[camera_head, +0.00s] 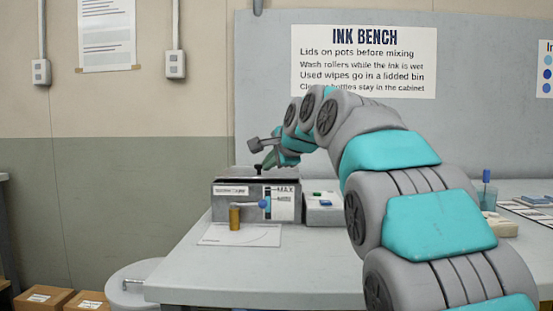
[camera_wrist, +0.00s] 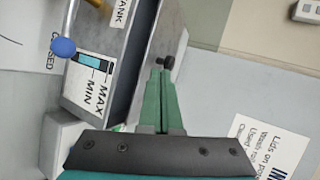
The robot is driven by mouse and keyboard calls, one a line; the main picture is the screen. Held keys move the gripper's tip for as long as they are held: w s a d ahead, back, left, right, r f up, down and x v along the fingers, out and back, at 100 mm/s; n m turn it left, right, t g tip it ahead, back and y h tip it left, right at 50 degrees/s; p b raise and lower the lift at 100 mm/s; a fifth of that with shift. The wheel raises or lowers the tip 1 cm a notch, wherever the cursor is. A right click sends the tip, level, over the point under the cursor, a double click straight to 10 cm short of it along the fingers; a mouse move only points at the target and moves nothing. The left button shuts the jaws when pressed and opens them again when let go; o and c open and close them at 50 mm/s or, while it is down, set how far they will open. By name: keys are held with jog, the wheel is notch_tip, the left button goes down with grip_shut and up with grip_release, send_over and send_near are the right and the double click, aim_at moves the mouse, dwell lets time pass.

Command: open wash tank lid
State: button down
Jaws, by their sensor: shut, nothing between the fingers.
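The wash tank (camera_head: 226,203) is a grey box on the bench, with a MAX label and a level window on its front. Its flat dark-edged lid (camera_head: 232,180) lies on top and looks closed. A small black knob (camera_head: 258,170) stands on the lid; it also shows in the wrist view (camera_wrist: 168,62). My gripper (camera_head: 267,163) is just above the lid, close to the knob. In the wrist view its green fingers (camera_wrist: 159,72) are together and empty, with tips beside the knob; I cannot tell whether they touch it.
A blue-ended lever (camera_head: 264,204) sticks out at the tank's front. A pale box with buttons (camera_head: 325,209) is right of the tank. Bare bench (camera_head: 290,263) lies in front.

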aim_at(267, 172)
jog(key=shift+w+a+f, duration=0.1)
jog(key=shift+w+a, duration=0.2)
jog(key=shift+w, duration=0.35)
jog(key=shift+w+a+f, duration=0.1)
jog(key=shift+w+a, duration=0.15)
jog(key=shift+w, duration=0.35)
jog(key=shift+w, duration=0.1)
jog(key=shift+w+r+p, duration=0.1)
jog(key=shift+w+p, duration=0.1)
jog(key=shift+p, duration=0.15)
jog(key=w+p, duration=0.6)
jog(key=w, duration=0.1)
jog(key=shift+d, duration=0.1)
jog(key=shift+w, duration=0.15)
